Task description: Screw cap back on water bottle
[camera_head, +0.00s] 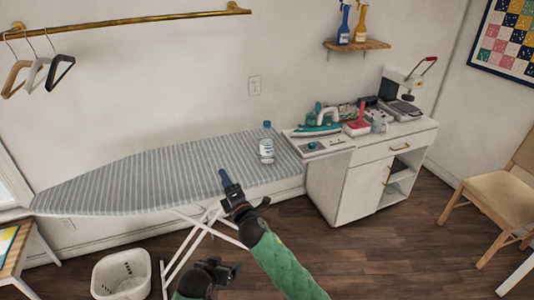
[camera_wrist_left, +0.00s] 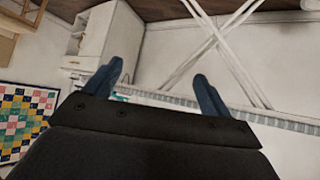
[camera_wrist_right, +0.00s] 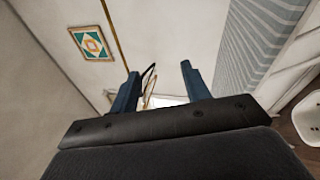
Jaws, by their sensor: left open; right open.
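The water bottle (camera_head: 266,151), clear with a white label, stands upright on the striped ironing board (camera_head: 150,175), near its right end. A small blue piece that looks like a cap (camera_head: 266,124) shows directly above it; I cannot tell whether it touches the bottle. My right gripper (camera_head: 243,192) is open and empty, in front of the board and below left of the bottle in the picture. Its open fingers show in the right wrist view (camera_wrist_right: 158,90). My left gripper (camera_head: 232,272) is low, in front of the board; its fingers are apart and empty in the left wrist view (camera_wrist_left: 157,90).
A white cabinet (camera_head: 338,194) stands right of the board, with an iron (camera_head: 316,128) and sewing items on top. A small teal round item (camera_head: 312,145) lies on its left part. A white basket (camera_head: 121,275) is on the floor. The board's left part is clear.

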